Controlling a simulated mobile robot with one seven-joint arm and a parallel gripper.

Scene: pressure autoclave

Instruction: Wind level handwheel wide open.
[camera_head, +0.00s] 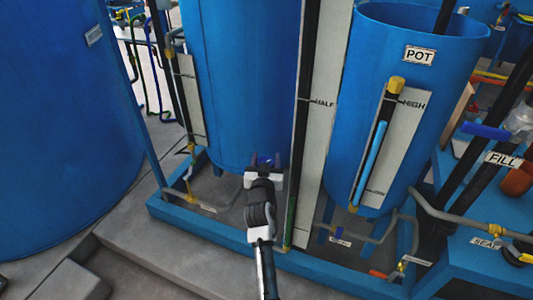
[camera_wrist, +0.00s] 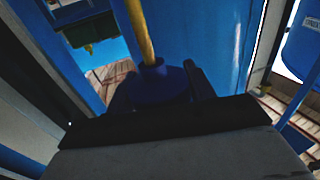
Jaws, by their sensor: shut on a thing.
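A dark blue handwheel (camera_wrist: 165,84) on a yellow stem (camera_wrist: 140,32) sits between the two dark fingers of my gripper (camera_wrist: 160,90) in the wrist view. My gripper is shut on it. In the head view my gripper (camera_head: 264,165) is at the foot of the middle blue tank (camera_head: 245,80), and only a little dark blue of the wheel shows there. No label reading level can be seen on it. The gripper body hides the wheel's near side, and how far the wheel is turned cannot be told.
A blue tank marked POT (camera_head: 418,56) stands right, with a gauge board marked HIGH and LOW (camera_head: 400,140). A tall gauge board marked HALF (camera_head: 318,120) stands just right of my arm. A blue base frame (camera_head: 180,215) and grey pipes run low around. FILL and SEAL labels are far right.

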